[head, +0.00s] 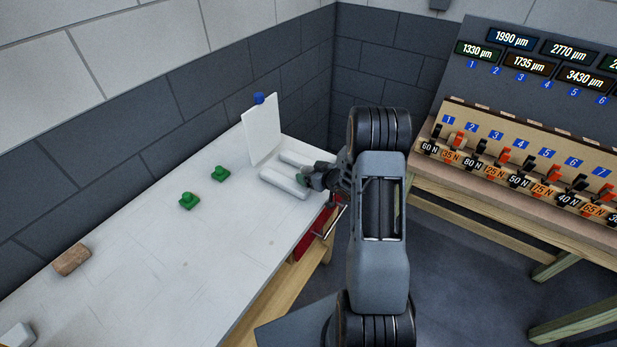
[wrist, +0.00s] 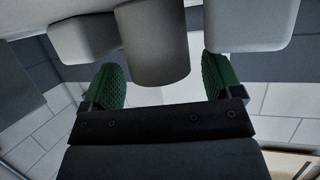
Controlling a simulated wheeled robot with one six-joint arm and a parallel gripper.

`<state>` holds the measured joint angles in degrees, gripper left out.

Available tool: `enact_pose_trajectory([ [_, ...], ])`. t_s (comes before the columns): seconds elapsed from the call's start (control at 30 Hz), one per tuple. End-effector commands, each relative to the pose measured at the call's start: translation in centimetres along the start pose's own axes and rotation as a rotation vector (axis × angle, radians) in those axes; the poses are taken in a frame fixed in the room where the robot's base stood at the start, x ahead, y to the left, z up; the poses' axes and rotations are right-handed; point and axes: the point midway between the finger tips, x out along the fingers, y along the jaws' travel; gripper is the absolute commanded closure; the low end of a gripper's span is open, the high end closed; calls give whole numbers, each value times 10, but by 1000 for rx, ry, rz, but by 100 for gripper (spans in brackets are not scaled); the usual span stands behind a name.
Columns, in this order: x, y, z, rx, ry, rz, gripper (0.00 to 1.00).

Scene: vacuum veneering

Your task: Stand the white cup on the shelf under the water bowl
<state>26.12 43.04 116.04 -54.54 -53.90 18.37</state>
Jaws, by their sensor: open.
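My gripper (head: 305,180) is at the far right end of the white bench, close to pale bars (head: 284,184) lying there. In the wrist view its two green-padded fingers (wrist: 160,72) stand apart. A pale round-ended piece (wrist: 152,45) shows between and beyond them, with a gap to each finger. I cannot tell whether this piece is the white cup or one of the bars. I cannot make out a white cup, a water bowl or a shelf under it in the head view.
A white panel (head: 263,132) with a blue knob stands behind the bars. Two green pieces (head: 220,173) and a brown block (head: 71,260) lie on the bench (head: 150,255). A rack with levers and displays (head: 530,160) stands at right. The bench middle is clear.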

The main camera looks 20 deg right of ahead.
Motion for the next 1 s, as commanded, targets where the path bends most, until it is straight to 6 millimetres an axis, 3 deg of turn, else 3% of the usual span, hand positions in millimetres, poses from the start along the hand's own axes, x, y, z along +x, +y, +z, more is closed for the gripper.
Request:
enact_pose_trajectory([
  [0.1,0,0,0,0,0,0,16],
  [0.7,-1,0,0,0,1,0,72],
  [1.0,-2,0,-4,-2,2,1,72],
])
